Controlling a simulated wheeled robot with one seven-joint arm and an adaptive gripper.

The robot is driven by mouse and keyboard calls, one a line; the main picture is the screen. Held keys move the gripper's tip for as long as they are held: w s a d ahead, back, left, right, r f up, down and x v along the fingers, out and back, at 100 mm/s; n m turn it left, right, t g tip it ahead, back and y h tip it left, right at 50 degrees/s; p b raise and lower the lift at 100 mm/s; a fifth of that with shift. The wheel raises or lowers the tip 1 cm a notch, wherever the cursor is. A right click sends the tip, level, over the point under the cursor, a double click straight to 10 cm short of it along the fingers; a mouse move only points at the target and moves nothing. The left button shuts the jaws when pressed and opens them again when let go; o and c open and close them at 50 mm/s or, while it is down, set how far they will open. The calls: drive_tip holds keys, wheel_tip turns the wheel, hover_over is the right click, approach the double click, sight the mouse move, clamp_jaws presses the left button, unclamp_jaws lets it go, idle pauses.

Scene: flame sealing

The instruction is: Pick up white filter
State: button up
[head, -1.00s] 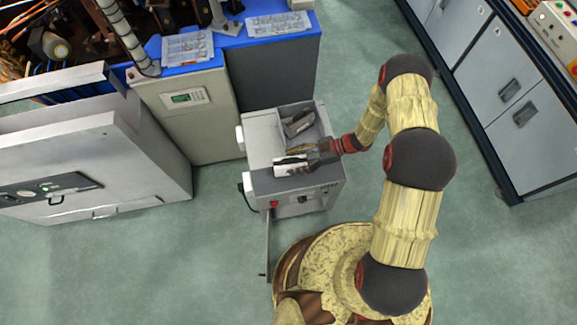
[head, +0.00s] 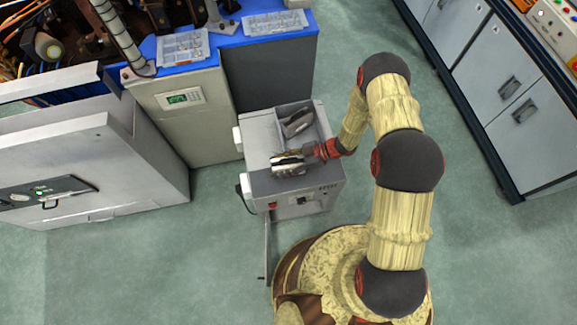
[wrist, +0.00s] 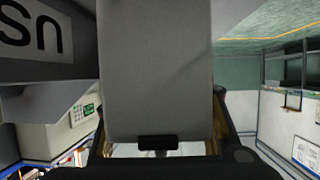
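The white filter (head: 287,170) looks like a pale, flat block at the left end of my gripper, over the front part of the grey machine (head: 322,180). A pale grey slab (wrist: 158,70), which appears to be the filter, fills the middle of the wrist view. My gripper (head: 289,161) comes in from the right. Its dark fingers show at both sides of the slab in the wrist view (wrist: 160,148) and appear closed on it. The contact faces are hidden. I cannot tell whether the filter is clear of the machine top.
An open compartment with a dark part (head: 297,122) lies at the machine's back. A blue bench with clear trays (head: 183,48) stands behind, and a white cabinet (head: 90,160) stands left. Grey cupboards (head: 500,90) line the right. Green floor is free around the machine.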

drive_tip(key=c, duration=0.9)
drive_tip(key=shift+r, duration=0.1)
